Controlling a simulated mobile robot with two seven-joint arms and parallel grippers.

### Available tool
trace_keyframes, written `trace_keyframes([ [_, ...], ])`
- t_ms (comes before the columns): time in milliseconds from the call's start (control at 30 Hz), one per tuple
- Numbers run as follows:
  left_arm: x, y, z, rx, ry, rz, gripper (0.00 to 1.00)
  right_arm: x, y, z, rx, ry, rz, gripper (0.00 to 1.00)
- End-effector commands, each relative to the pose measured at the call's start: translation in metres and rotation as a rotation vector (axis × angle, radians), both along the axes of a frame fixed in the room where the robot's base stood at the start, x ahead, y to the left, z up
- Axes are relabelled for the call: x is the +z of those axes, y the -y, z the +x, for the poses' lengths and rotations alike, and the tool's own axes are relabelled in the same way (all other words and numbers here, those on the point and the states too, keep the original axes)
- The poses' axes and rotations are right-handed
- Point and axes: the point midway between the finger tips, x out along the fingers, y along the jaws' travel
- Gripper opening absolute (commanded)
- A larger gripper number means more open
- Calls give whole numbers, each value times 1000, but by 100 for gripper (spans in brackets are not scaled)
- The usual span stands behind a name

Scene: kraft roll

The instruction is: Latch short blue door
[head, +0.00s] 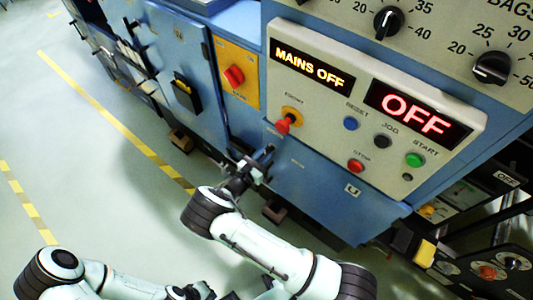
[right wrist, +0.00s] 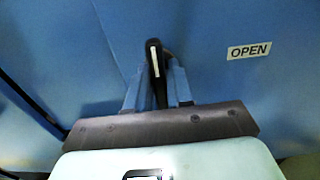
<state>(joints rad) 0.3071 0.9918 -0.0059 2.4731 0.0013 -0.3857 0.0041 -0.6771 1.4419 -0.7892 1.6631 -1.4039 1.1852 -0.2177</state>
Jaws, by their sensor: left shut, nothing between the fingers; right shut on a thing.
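The short blue door (head: 315,200) appears to be the low blue panel under the sloped control panel in the head view. In the right wrist view a blue panel (right wrist: 230,95) fills the background. A black handle (right wrist: 155,75) with a white stripe stands upright between the fingers of my right gripper (right wrist: 155,88), which is shut on it. In the head view my right gripper (head: 260,162) is at the panel's upper left; its fingertips are small there. My left gripper (head: 192,292) is shut and empty at the bottom edge, away from the door.
A label reading OPEN (right wrist: 249,50) is right of the handle. The control panel (head: 345,115) juts out above, with a red emergency knob (head: 283,125) close above my right gripper. A red rotary switch (head: 234,76) is up left. Open floor (head: 90,160) lies to the left.

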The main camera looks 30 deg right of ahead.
Motion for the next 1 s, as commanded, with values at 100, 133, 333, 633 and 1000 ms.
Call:
trace_keyframes([
  [100, 0, 0, 0, 0, 0, 0, 0, 0, 0, 0, 1, -1, -2, 0],
  [133, 0, 0, 0, 0, 0, 0, 0, 0, 0, 0, 1, -1, -2, 0],
  [333, 0, 0, 0, 0, 0, 0, 0, 0, 0, 0, 1, -1, -1, 0],
  [633, 0, 0, 0, 0, 0, 0, 0, 0, 0, 0, 0, -1, 0, 47],
  [1000, -7, 0, -4, 1, -5, 0, 0, -1, -34, -13, 4, -1, 2, 47],
])
